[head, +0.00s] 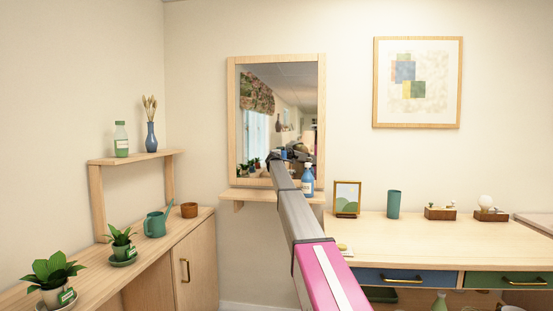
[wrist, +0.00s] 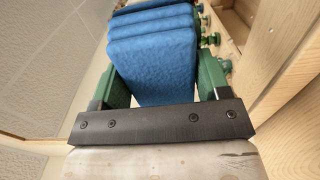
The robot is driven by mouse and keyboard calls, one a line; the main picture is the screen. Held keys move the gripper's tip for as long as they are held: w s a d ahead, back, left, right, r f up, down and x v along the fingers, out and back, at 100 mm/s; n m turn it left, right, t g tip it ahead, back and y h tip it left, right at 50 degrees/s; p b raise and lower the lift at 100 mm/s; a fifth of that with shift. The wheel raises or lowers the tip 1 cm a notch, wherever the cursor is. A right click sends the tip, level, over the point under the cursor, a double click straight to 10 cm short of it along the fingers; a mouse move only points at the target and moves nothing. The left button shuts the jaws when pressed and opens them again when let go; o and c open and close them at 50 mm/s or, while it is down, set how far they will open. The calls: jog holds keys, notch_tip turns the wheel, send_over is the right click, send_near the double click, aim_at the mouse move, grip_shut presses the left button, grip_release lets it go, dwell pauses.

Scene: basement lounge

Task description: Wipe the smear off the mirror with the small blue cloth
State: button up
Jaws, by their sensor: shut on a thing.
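The mirror (head: 275,100) hangs on the back wall in a light wood frame. No smear can be made out on the visible glass; my arm covers part of its lower edge. My gripper (head: 277,157) is at the mirror's lower part in the head view, small and dark there. In the wrist view, its green fingers are shut on the blue cloth (wrist: 152,62), which looks folded in a thick pad. More blue layers and green parts show beyond it, probably reflected. I cannot tell whether the cloth touches the glass.
A narrow wood ledge (head: 250,194) runs under the mirror. A blue bottle (head: 308,181) stands on it, close to the right of my arm. A picture frame (head: 347,197) and a green cup (head: 393,204) stand on the right counter. A shelf (head: 134,158) is at left.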

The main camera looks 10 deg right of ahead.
jog(key=shift+w+a, duration=0.1)
jog(key=shift+w, duration=0.05)
jog(key=shift+w+a, duration=0.3)
jog(key=shift+a, duration=0.65)
jog(key=shift+w+a, duration=0.25)
jog(key=shift+a, duration=0.65)
jog(key=shift+s, duration=0.1)
jog(key=shift+v, duration=2.95)
jog(key=shift+v, duration=1.55)
